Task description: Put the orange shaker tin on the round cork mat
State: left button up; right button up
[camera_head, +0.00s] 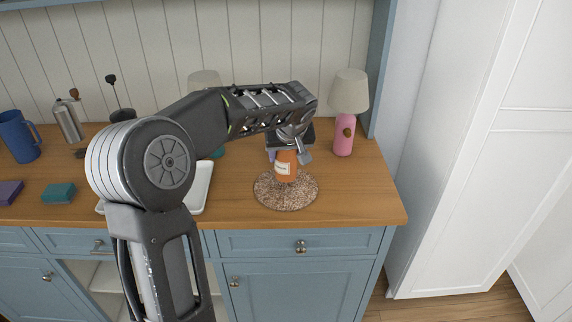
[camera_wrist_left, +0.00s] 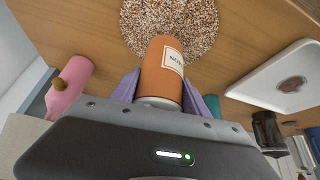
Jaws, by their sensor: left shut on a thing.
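The orange shaker tin (camera_head: 285,168) has a pale label and is held upright by my left gripper (camera_head: 288,156). In the left wrist view the tin (camera_wrist_left: 158,68) sits between the two purple fingers of the left gripper (camera_wrist_left: 160,90), which are shut on it. The round cork mat (camera_head: 286,202) is speckled brown and lies near the counter's front edge. The tin is over the mat's back part in the head view. I cannot tell whether its base touches the mat, which also shows in the left wrist view (camera_wrist_left: 180,18). My right gripper is not in view.
A pink lamp-like item (camera_head: 343,132) stands to the right behind the mat. A white tray (camera_head: 200,188) lies to the left, partly hidden by my arm. A blue mug (camera_head: 22,138), a grinder (camera_head: 68,120) and a teal block (camera_head: 58,193) are further left. Counter right of the mat is clear.

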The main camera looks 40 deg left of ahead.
aim_at(286, 164)
pick_arm(q)
jog(key=shift+f, duration=1.8)
jog(key=shift+f, duration=0.15)
jog(key=o, duration=1.5)
jog(key=shift+r, duration=0.2)
jog(key=b+v, duration=0.1)
jog(key=v, duration=1.1)
